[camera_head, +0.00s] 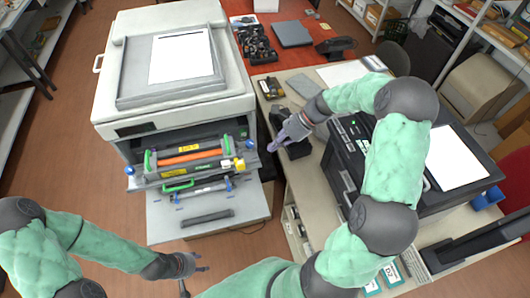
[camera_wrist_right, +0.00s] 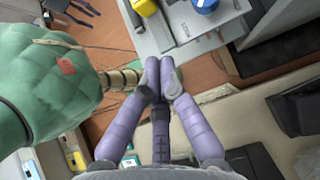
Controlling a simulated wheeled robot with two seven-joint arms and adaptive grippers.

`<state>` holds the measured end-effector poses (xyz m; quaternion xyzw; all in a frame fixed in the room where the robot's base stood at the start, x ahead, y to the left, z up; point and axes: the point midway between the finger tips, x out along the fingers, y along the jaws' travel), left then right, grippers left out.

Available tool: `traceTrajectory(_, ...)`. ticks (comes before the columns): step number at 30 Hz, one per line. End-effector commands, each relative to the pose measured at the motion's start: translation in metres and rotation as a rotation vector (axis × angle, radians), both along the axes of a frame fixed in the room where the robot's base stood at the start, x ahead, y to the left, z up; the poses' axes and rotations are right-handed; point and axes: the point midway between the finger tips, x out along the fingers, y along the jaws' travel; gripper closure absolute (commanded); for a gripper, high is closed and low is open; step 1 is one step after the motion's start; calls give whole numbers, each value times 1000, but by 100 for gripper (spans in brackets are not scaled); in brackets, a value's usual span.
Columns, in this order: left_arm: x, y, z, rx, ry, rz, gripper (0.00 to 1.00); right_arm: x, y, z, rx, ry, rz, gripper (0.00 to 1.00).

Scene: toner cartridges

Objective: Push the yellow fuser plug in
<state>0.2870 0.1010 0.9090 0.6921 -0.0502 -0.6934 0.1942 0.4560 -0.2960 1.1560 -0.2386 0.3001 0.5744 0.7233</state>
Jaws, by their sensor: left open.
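The yellow plug (camera_head: 239,164) sits at the right end of the fuser unit (camera_head: 188,157), in the open front of the white printer (camera_head: 180,95). A yellow part (camera_wrist_right: 145,7) shows at the top edge of the right wrist view, beside a blue knob (camera_wrist_right: 205,4). I cannot tell how deep the plug sits. My right gripper (camera_head: 271,147) is to the right of the plug, apart from it. In the right wrist view its purple fingers (camera_wrist_right: 162,68) meet at the tips with nothing between them. My left gripper (camera_head: 197,274) is open and empty, below the printer's lowered front panel.
The lowered front panel (camera_head: 165,215) carries a dark bar (camera_head: 208,217). A black printer (camera_head: 350,165) stands on the beige desk (camera_head: 300,180) to the right. A red table (camera_head: 285,62) with dark parts is behind. Open floor lies left of the white printer.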

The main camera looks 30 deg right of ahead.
Motion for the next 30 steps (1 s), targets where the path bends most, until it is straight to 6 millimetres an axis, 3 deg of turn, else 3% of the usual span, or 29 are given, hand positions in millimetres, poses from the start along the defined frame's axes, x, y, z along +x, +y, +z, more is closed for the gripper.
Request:
traceTrajectory(9,0,0,-1,0,0,-1,54,-6,-26,26,-1,0,-1,100)
traceTrajectory(30,0,0,-1,0,-1,-1,54,-7,-28,28,-1,0,0,100)
